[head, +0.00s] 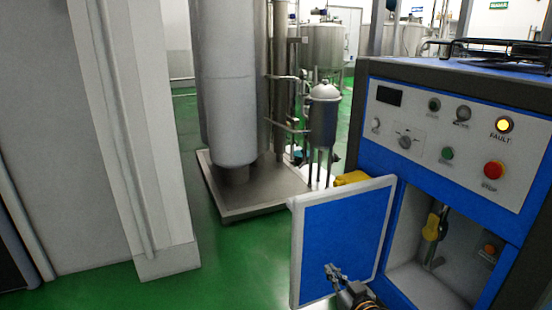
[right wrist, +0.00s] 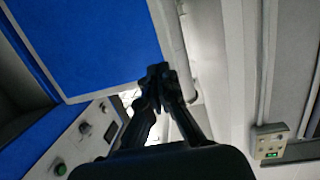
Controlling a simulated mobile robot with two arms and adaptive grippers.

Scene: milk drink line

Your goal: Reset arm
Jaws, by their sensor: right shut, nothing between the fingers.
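My right gripper (head: 334,273) is low in the head view, in front of the open blue cabinet door (head: 340,235). Its fingers are shut with nothing between them. In the right wrist view the gripper (right wrist: 157,72) shows dark, its fingertips together near the lower edge of the blue door (right wrist: 100,40). I cannot tell whether it touches the door. My left gripper is not in view.
The blue control cabinet (head: 380,150) stands at the right, with a lit yellow FAULT lamp (head: 504,124), a red stop button (head: 494,170) and a yellow-handled lever (head: 434,226) inside. A pale pillar (head: 140,150) stands left. Green floor (head: 240,265) is clear between.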

